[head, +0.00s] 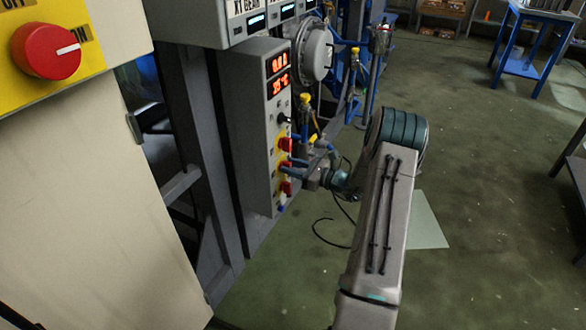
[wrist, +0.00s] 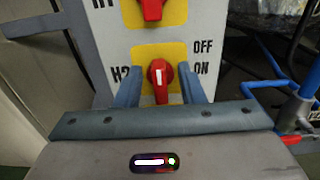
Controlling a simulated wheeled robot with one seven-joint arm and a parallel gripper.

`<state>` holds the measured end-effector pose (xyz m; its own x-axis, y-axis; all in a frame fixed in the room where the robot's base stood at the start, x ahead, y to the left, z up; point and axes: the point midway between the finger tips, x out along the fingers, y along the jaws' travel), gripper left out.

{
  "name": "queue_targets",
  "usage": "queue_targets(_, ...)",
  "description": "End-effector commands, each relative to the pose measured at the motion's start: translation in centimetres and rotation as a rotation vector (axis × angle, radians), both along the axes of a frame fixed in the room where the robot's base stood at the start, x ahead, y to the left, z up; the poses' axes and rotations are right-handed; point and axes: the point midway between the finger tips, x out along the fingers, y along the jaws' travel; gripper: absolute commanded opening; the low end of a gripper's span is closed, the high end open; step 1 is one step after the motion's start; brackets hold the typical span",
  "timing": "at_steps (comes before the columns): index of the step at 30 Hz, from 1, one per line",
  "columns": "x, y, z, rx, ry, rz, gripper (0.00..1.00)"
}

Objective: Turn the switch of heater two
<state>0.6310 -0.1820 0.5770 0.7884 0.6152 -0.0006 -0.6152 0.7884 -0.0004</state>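The heater two switch is a red rotary knob (wrist: 160,72) on a yellow plate marked H2, OFF and ON in the wrist view. Its white mark stands nearly upright. My gripper (wrist: 161,86) is open, with one blue finger on each side of the knob. A gap shows between the knob and each finger. Another red knob (wrist: 152,9), beside a cut-off H1 label, is above it. In the head view, my gripper (head: 289,164) reaches the front of the grey control box (head: 255,130), among its red knobs, and partly covers them.
The control box has lit red displays (head: 278,75). A pale cabinet with a large red OFF/ON switch (head: 52,50) stands close at the left. Blue pipes (wrist: 300,90) and a valve lie right of the box. Open floor (head: 480,180) is at the right.

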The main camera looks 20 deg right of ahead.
Motion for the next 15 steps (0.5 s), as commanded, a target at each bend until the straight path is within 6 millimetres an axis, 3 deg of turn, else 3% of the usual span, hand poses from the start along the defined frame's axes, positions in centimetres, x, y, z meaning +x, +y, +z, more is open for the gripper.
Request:
queue_targets(8,0.20,0.14,0.04,0.000,0.000,-0.001,0.35)
queue_targets(9,0.20,0.14,0.04,0.000,0.000,0.000,0.33)
queue_targets(12,0.18,0.14,0.03,0.000,0.000,0.000,0.05)
queue_targets(13,0.18,0.13,0.03,0.000,0.000,0.000,0.00)
queue_targets(15,0.19,0.12,0.03,0.000,0.000,-0.001,0.00)
